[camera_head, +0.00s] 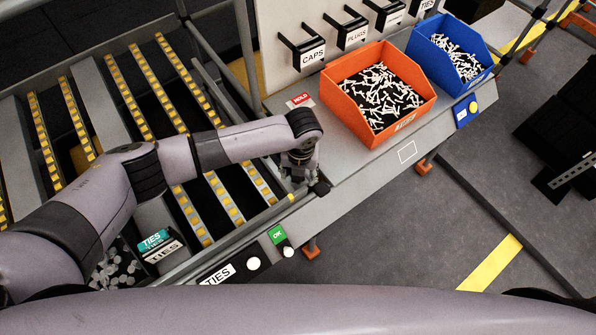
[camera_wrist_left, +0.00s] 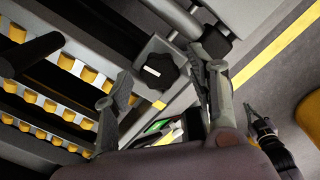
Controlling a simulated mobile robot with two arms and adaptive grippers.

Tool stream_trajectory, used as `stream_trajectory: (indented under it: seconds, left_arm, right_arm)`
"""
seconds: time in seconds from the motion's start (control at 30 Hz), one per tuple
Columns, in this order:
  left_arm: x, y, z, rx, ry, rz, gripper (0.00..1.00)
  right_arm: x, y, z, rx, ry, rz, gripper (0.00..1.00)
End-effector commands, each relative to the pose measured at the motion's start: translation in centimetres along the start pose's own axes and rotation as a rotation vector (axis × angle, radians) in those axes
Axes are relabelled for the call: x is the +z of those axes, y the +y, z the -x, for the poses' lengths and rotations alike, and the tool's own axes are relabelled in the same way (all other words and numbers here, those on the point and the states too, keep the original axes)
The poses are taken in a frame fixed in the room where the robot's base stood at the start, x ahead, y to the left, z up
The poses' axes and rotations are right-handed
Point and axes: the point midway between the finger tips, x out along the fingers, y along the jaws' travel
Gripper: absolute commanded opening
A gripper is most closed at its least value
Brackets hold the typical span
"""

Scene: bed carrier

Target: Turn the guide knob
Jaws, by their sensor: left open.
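The guide knob (camera_wrist_left: 155,70) is a black, lobed knob with a white mark on its face, on a grey block by the rail in the left wrist view. In the head view, a dark knob (camera_head: 320,188) shows at the bench edge, just beside my left gripper (camera_head: 298,172). In the left wrist view my left gripper (camera_wrist_left: 164,82) is open, with one finger on each side of the knob. A gap shows between the left finger and the knob; I cannot tell whether the right finger touches it.
Roller rails (camera_head: 150,95) with yellow rollers lie left of the knob. An orange bin (camera_head: 345,108) and a blue bin (camera_head: 425,55) of small parts stand on the bench behind. A green OK label (camera_head: 277,235) is on the front edge. Floor at right is partly free.

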Motion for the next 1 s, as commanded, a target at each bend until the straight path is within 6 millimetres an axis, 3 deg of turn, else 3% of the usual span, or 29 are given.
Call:
stream_trajectory:
  seconds: [0.17, 0.5, 0.7, 1.0]
  left_arm:
    - [0.1, 0.0, 1.1, -0.001, -0.001, 0.0, 0.52]
    - [0.1, 0.0, 7.9, -0.002, -0.003, -0.001, 0.52]
    - [0.1, 0.0, 11.0, -0.001, -0.001, -0.001, 0.52]
    - [0.0, 0.0, 12.0, 0.0, 0.0, 0.0, 0.52]
  right_arm:
    - [0.1, 0.3, 0.0, 0.003, -0.001, 0.001, 0.0]
    - [0.0, 0.1, 0.0, 0.001, 0.0, 0.0, 0.0]
    - [0.0, 0.0, 0.0, 0.0, 0.0, 0.0, 0.0]
    - [0.0, 0.0, 0.0, 0.0, 0.0, 0.0, 0.0]
